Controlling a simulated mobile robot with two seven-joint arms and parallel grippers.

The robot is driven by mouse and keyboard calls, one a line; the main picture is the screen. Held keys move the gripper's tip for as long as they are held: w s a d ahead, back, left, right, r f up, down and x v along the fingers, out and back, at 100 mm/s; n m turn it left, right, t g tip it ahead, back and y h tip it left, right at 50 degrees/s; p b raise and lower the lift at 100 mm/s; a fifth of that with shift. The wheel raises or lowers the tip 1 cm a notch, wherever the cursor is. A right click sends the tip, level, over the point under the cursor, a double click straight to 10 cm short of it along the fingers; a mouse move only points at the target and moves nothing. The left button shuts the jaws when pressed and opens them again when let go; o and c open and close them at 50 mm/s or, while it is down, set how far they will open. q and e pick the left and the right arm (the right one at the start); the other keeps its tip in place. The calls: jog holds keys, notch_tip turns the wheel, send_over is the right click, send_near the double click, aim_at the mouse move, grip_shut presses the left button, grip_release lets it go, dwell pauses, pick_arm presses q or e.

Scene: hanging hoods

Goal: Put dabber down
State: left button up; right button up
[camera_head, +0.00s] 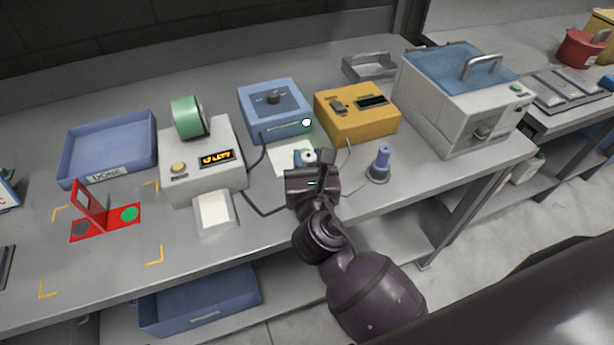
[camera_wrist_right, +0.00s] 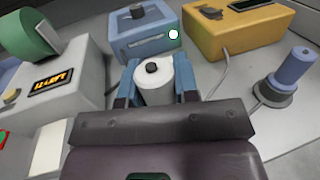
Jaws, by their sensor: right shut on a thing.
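The dabber is most likely the white cylinder with a black tip in my right gripper (camera_head: 308,160); it shows clearly in the right wrist view (camera_wrist_right: 155,84). The blue fingers of my right gripper (camera_wrist_right: 154,92) are shut on its two sides, and it looks upright. In the head view only a small part of the white cylinder (camera_head: 310,156) shows past the gripper, above the front middle of the grey bench (camera_head: 290,223). Its lower end is hidden, so I cannot tell whether it touches the bench. My left gripper is not in view.
A white printer (camera_head: 205,190), a blue box with a knob (camera_head: 290,115) and a yellow box (camera_head: 370,128) stand around the gripper. A blue-handled tool (camera_head: 382,160) stands close on the right. A white sheet (camera_head: 283,163) lies left of the gripper. Cables cross the bench.

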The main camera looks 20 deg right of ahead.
notch_tip(320, 180, down, 5)
jog(key=shift+r+b, duration=0.1)
jog(key=shift+b, duration=0.7)
jog(key=shift+f, duration=0.2)
jog(key=o, duration=0.8)
jog(key=shift+r, duration=0.15)
jog(key=v, duration=1.2)
